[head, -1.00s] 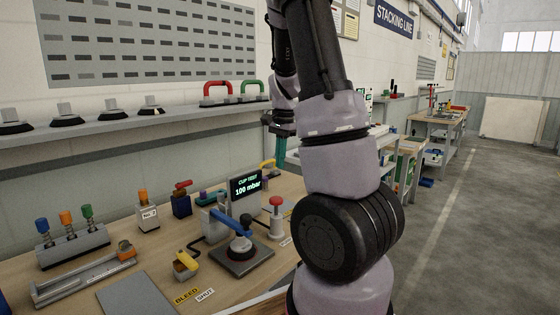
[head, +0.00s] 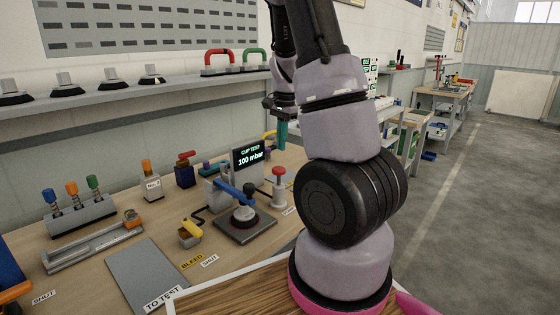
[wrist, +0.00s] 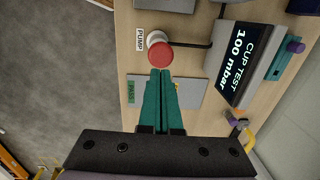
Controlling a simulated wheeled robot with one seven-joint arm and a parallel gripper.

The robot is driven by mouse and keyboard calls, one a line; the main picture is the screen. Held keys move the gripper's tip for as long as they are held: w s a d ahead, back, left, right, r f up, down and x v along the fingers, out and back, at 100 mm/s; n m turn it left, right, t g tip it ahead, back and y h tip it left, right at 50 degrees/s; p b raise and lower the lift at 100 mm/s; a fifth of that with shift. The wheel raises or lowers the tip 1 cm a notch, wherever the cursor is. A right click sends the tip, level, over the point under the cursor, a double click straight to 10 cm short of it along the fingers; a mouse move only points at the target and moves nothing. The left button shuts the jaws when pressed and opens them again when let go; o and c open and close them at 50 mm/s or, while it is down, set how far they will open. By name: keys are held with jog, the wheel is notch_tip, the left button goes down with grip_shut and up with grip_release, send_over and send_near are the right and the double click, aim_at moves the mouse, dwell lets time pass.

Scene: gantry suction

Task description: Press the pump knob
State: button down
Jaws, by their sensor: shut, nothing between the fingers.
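The pump knob (head: 278,172) is a red round cap on a pale cylinder at the bench's right side. It also shows in the wrist view as a red disc (wrist: 160,53) beside a "PUMP" label (wrist: 140,39). My gripper (head: 282,149) has teal fingers pointing down, just above the knob in the head view, with a small gap showing. In the wrist view its fingertips (wrist: 160,73) are together, empty, and appear just below the red disc. Whether they line up over the knob is hard to tell.
A display (head: 248,155) reading "CUP TEST 100 mbar" stands left of the knob. A blue-armed test stand (head: 244,213) is in front of it. A yellow-handled valve (head: 190,232) and a grey plate (head: 147,275) are further left. A shelf (head: 150,123) runs along the wall behind.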

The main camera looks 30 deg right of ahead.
aim_at(281, 168)
notch_tip(281, 168, down, 6)
jog(key=shift+w+a+f, duration=0.15)
jog(key=shift+f, duration=0.1)
jog(key=shift+f, duration=1.8)
jog(key=shift+r, duration=0.25)
notch_tip(281, 168, up, 14)
jog(key=shift+s+d, duration=0.35)
